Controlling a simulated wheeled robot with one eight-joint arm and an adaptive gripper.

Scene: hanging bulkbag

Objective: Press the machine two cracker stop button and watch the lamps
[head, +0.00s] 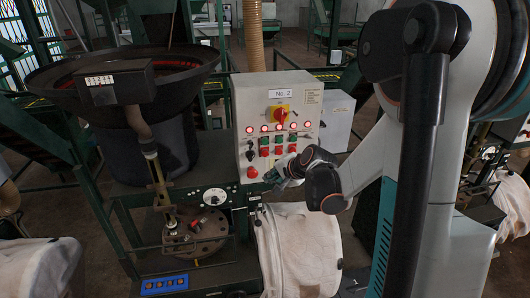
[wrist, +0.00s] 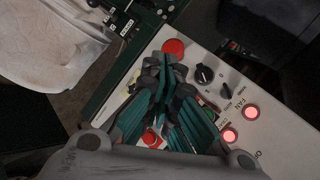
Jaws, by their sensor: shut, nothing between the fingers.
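The grey control panel marked "No 2" (head: 241,105) carries a row of lit red lamps (head: 278,127); lit lamps (wrist: 251,112) also show in the wrist view. Green and red push buttons (head: 264,152) sit below them; I cannot tell which is the cracker stop. My gripper (head: 276,178) is shut and empty at the panel's lower part, right of the red mushroom button (head: 252,173). In the wrist view my fingertips (wrist: 165,68) lie just below that mushroom button (wrist: 173,48). A red button (wrist: 150,138) shows between the fingers, partly hidden. Contact is unclear.
A red rotary switch on yellow (head: 280,115) is higher on the panel. A black selector knob (wrist: 205,74) is beside my fingers. A white bulk bag (head: 298,250) hangs below the panel. A large black hopper (head: 130,75) stands left.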

